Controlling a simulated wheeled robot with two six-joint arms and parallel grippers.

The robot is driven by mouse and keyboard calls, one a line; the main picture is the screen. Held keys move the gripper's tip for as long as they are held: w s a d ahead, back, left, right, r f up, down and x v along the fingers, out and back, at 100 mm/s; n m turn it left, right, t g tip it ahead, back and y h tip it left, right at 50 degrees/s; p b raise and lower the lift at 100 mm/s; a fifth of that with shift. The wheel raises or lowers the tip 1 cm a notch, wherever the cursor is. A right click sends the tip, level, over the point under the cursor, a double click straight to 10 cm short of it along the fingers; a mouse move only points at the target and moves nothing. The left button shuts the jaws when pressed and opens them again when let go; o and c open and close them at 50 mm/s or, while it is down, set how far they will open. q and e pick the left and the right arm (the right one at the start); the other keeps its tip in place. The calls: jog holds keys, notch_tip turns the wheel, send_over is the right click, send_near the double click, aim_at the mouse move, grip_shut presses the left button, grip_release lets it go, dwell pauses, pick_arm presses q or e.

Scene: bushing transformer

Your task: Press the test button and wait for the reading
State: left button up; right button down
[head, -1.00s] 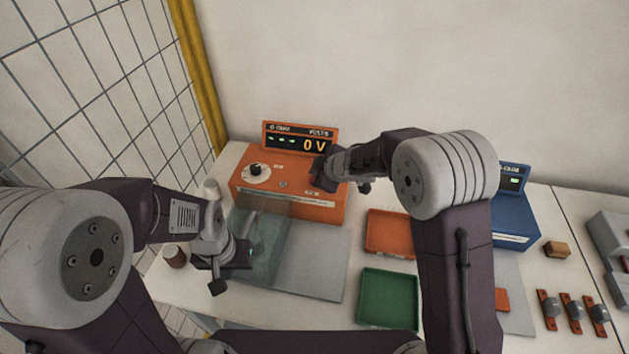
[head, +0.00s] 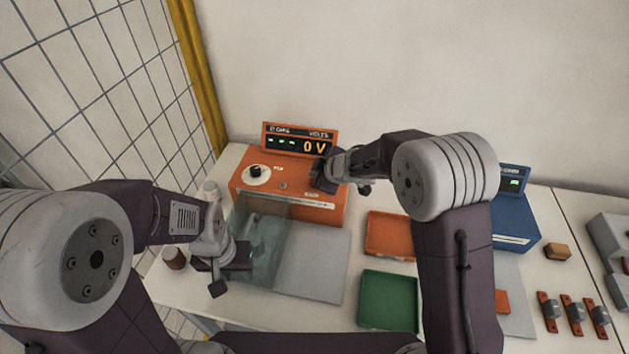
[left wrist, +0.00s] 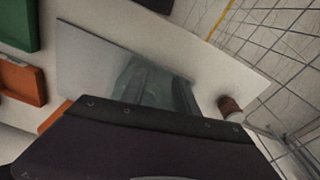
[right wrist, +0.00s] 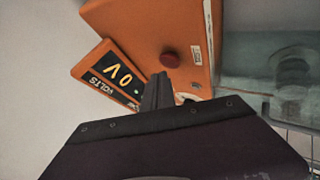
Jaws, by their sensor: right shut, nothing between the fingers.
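The orange tester (head: 300,195) stands at the back left of the table, its display (head: 314,147) reading 0 V. A red button (right wrist: 170,58) beside a small white label shows on its top in the right wrist view. My right gripper (right wrist: 157,88) is shut and empty, its fingertips very close to the button; I cannot tell whether they touch it. In the head view the right gripper (head: 322,172) hides the button. A clear teal cover (head: 268,250) stands in front of the tester. My left gripper (head: 240,254) is beside it; its jaw opening is unclear.
A grey plate (head: 318,272) lies before the tester. An orange tray (head: 388,235) and a green tray (head: 388,300) are to its right. A blue device (head: 515,220) stands further right. A brown cup (head: 174,257) is at the left edge, near the mesh fence (head: 95,80).

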dwell(0.7)
jog(key=shift+f+b, duration=0.3)
jog(key=shift+f, duration=0.15)
jog(key=shift+f+b, duration=0.5)
dwell(0.4)
dwell(0.4)
jog(key=shift+r+p, duration=0.95)
jog(key=shift+p, duration=0.1)
notch_tip(320, 180, up, 5)
jog(key=p, duration=0.5)
jog(key=shift+r+p, duration=0.1)
jog(key=shift+p, duration=0.2)
